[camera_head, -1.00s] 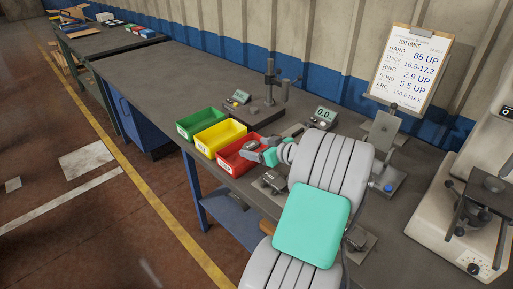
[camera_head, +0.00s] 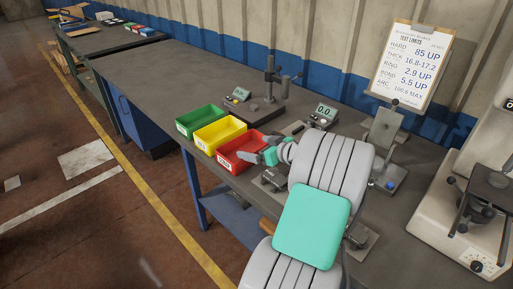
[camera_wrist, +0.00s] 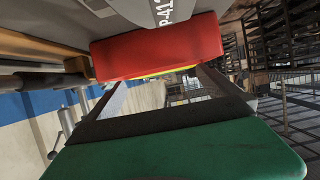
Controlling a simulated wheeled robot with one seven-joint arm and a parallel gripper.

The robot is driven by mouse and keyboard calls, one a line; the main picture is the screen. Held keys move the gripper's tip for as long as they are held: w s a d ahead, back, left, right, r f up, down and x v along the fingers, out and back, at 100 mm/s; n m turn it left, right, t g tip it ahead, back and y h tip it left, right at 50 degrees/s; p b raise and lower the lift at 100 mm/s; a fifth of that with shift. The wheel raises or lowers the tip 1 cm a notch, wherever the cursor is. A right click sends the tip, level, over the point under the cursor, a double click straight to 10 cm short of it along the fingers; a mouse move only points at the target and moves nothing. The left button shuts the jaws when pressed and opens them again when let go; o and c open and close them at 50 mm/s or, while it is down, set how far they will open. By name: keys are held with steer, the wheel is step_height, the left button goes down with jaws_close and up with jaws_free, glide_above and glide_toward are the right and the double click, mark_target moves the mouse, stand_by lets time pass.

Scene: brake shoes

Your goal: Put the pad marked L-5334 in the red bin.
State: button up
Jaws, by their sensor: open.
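The red bin (camera_head: 232,160) stands on the bench, at the right end of the row of bins. My gripper (camera_head: 254,157) is open at the red bin's right side, with its fingertips by the rim. In the wrist view, the dark fingers (camera_wrist: 157,80) are apart with nothing between them, and the red bin (camera_wrist: 150,58) shows beyond them. A grey curved piece (camera_wrist: 170,10) with a partly cut-off label, seemingly starting "P-41", overlaps the red bin at the top edge.
The yellow bin (camera_head: 218,133) and the green bin (camera_head: 200,120) stand left of the red one. Gauges and stands (camera_head: 268,100) are behind. A clipboard (camera_head: 412,65) lists test limits. A beige machine (camera_head: 455,225) stands at right.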

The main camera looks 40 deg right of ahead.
steer(key=shift+r, duration=0.2)
steer(key=r+v, duration=0.1)
steer(key=v, duration=1.1)
steer(key=w+a+f+n+g+y, duration=0.1)
steer(key=w+a+f+g, duration=0.25)
steer(key=a, duration=0.65)
steer(key=w+a+f+g+y, duration=0.1)
steer(key=w+a+f+g, duration=0.2)
steer(key=a, duration=0.8)
steer(key=s+a+f+m+g+h, duration=0.1)
steer(key=s+a+g, duration=0.4)
steer(key=s+a, duration=0.7)
steer(key=a+h+p, duration=0.1)
steer(key=a, duration=0.2)
steer(key=shift+a, duration=0.3)
steer(key=shift+f, duration=0.1)
